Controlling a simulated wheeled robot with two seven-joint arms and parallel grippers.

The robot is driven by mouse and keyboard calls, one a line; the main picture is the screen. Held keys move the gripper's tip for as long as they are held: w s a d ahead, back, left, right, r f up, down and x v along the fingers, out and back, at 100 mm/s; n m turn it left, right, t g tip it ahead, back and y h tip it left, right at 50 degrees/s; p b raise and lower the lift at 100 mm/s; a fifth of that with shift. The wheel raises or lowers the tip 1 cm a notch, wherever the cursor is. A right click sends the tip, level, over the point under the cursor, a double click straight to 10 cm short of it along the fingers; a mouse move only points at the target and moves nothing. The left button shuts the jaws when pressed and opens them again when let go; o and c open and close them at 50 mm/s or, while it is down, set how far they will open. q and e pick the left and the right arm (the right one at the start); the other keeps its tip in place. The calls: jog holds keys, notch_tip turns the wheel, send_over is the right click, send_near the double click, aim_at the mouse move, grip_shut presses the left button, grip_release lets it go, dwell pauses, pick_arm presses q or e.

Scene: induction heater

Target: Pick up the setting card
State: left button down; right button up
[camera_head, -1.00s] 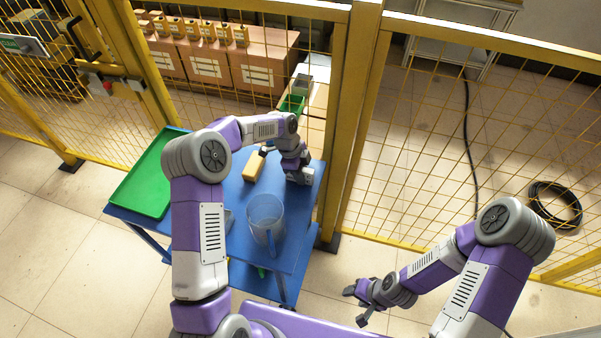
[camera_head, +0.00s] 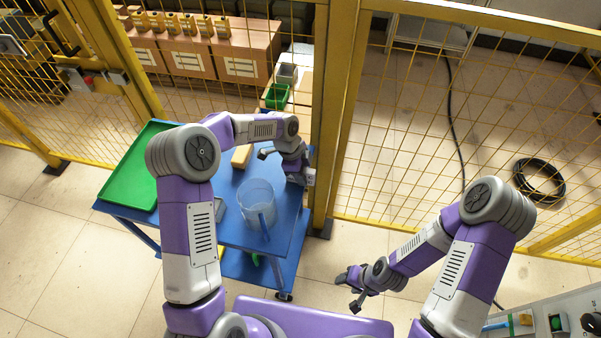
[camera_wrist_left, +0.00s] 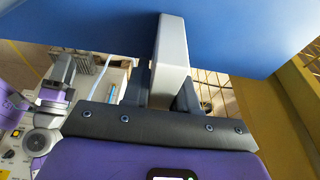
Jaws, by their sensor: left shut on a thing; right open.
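My left gripper (camera_head: 298,178) is at the right edge of the blue table (camera_head: 232,234), partly hidden by its own wrist in the head view. In the left wrist view its two dark fingers (camera_wrist_left: 163,88) are shut on a pale grey slab (camera_wrist_left: 172,58), which I take to be the setting card. The slab is seen almost edge-on, in front of the blue table surface (camera_wrist_left: 80,30); its printed face is not visible. I cannot tell whether it touches the table. My right gripper (camera_head: 348,291) is open and empty over the floor, right of the table.
A clear pitcher (camera_head: 250,198), a yellowish block (camera_head: 241,156) and a green tray (camera_head: 130,182) are on the table. A yellow mesh fence (camera_head: 335,110) stands close behind and right of it. A grey panel (camera_head: 545,312) with controls shows at bottom right. Open floor lies right of the table.

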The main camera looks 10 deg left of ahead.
pick_arm(q)
jog(key=c, duration=0.8)
grip_release()
jog(key=p+v, duration=0.1)
jog(key=v, duration=0.6)
jog(key=shift+a+r+p, duration=0.1)
jog(key=shift+r+p, duration=0.2)
jog(key=shift+p, duration=0.1)
jog(key=shift+c, duration=0.3)
